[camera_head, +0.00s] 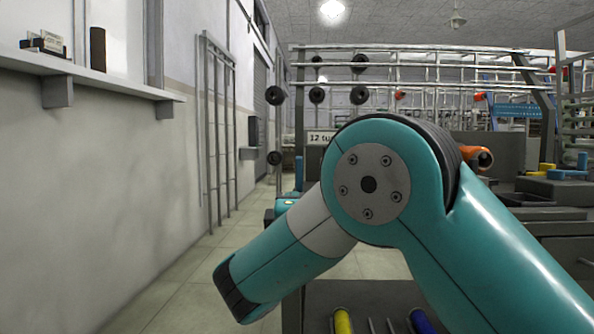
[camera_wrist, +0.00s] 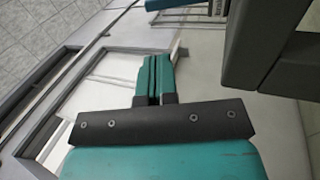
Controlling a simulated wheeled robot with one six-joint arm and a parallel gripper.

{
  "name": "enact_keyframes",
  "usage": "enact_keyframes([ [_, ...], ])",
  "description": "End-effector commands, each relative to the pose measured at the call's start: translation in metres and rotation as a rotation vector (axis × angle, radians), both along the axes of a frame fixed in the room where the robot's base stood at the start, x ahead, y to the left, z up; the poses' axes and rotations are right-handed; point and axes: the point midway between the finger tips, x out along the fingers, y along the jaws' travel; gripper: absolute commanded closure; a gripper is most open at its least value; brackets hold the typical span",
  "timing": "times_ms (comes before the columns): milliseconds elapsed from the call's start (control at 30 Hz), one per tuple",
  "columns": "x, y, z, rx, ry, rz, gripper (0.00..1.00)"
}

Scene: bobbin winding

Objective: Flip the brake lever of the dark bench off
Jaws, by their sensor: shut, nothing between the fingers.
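My gripper (camera_wrist: 153,78) shows in the wrist view, its two teal fingers together with nothing between them. It points toward a pale wall and a framed panel, and touches nothing that I can see. In the head view my teal arm fills the middle and hides much of what lies behind. A dark grey bench (camera_head: 560,228) stands at the right behind the arm. A blue angled piece (camera_head: 568,174) and a yellow piece (camera_head: 546,167) sit on top there. An orange round-ended part (camera_head: 478,157) shows beside my arm. I cannot tell which part is the brake lever.
A sign (camera_head: 321,137) reading "12 tu" is partly covered by my arm. A metal rack with dark spools (camera_head: 317,95) stands behind. Yellow (camera_head: 342,320) and blue (camera_head: 421,321) spools show at the bottom. The floor (camera_head: 190,295) at left is clear, beside a wall with a shelf (camera_head: 90,72).

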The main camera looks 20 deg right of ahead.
Motion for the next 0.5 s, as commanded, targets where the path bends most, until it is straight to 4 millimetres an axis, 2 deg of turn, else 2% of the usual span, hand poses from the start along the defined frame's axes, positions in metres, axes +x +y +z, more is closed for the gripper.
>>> enact_keyframes([
  [33,0.004,-0.002,0.008,-0.002,0.002,-0.003,1.0],
  [133,0.013,-0.005,0.013,-0.001,0.002,-0.004,1.0],
  [500,0.046,-0.016,0.026,0.0,0.003,-0.003,1.0],
])
